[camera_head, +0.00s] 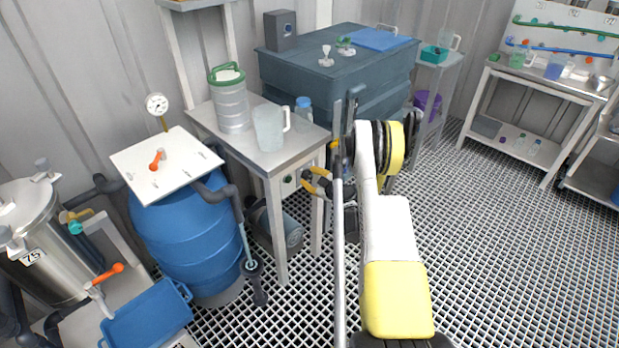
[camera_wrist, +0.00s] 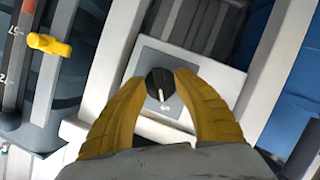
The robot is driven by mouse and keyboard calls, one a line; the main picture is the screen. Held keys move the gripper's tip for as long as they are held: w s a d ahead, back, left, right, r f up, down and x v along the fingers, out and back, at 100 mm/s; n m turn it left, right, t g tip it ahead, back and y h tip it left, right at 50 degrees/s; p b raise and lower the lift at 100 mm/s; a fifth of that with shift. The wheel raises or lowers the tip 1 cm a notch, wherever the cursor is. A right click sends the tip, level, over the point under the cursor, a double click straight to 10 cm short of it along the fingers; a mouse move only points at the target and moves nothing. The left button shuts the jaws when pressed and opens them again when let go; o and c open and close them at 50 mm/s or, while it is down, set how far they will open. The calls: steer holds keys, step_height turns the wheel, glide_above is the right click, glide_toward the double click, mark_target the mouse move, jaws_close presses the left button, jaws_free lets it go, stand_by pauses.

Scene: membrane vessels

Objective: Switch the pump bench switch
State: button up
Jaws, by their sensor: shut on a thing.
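The pump bench switch is a black round knob (camera_wrist: 160,84) on a grey plate (camera_wrist: 203,72), at the middle of the wrist view. A white pointer mark on it points down, close to a small label that I cannot read for sure. My gripper (camera_wrist: 160,82) has its two yellow fingers on either side of the knob and is shut on it. In the head view my gripper (camera_head: 308,181) is beside the legs of the pump bench (camera_head: 232,143), below its top. I cannot make out the knob in that view.
A jug (camera_head: 269,128), a green-rimmed clear vessel (camera_head: 231,105) and a blue-capped bottle (camera_head: 303,111) stand on the bench. A blue barrel (camera_head: 190,235) is to the left. A dark blue tank (camera_head: 335,72) is behind. The grated floor (camera_head: 490,245) is clear to the right.

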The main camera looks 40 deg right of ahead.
steer(key=o, duration=1.2)
steer(key=shift+w, duration=0.1)
